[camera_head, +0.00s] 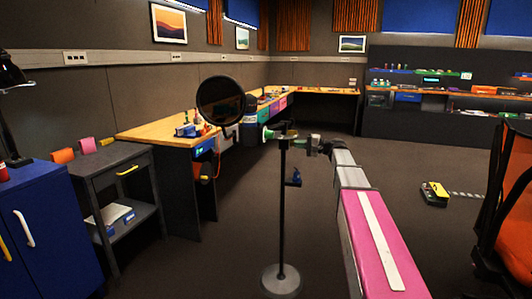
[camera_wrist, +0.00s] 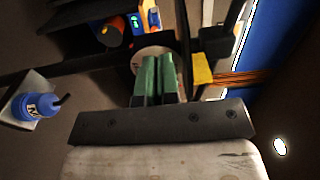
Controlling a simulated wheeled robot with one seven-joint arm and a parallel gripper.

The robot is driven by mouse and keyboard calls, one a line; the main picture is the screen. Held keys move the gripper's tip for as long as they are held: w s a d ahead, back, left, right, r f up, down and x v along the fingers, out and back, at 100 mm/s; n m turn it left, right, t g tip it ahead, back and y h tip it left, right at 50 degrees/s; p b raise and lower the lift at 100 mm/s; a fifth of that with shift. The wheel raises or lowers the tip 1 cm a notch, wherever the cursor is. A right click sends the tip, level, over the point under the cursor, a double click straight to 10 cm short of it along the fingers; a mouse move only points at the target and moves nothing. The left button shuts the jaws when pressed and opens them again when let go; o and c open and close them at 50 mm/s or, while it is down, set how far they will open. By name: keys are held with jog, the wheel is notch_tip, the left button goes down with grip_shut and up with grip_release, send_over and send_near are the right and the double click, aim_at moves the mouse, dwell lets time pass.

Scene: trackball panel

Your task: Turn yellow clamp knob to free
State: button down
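A black stand (camera_head: 282,210) rises from a round grey base in the middle of the head view. A small yellow part (camera_head: 289,135), which looks like the clamp knob, is near its top, too small to read its angle. In the wrist view a yellow piece (camera_wrist: 202,68) lies to the right of my fingers, apart from them. My gripper (camera_head: 299,143) reaches the stand's top from the right. In the wrist view its green fingers (camera_wrist: 158,58) are together with nothing seen between them. They point at a pale round disc (camera_wrist: 148,54); contact is unclear.
A large black round disc (camera_head: 220,101) stands to the left of the stand top. A blue item (camera_head: 295,178) hangs on the pole and shows in the wrist view (camera_wrist: 32,106). A wooden workbench (camera_head: 160,131) is behind left. An orange chair (camera_head: 512,205) is at right.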

jog(key=shift+a, duration=0.1)
jog(key=v, duration=0.6)
jog(key=shift+s+r, duration=0.15)
jog(key=shift+s, duration=0.2)
jog(key=w+a+f, duration=0.2)
jog(key=a+f, duration=0.1)
jog(key=a, duration=0.2)
jog(key=shift+w+a+g, duration=0.15)
jog(key=shift+w+g, duration=0.15)
jog(key=shift+w, duration=0.1)
dwell(0.8)
jog(key=shift+w+r, duration=0.15)
dwell(0.4)
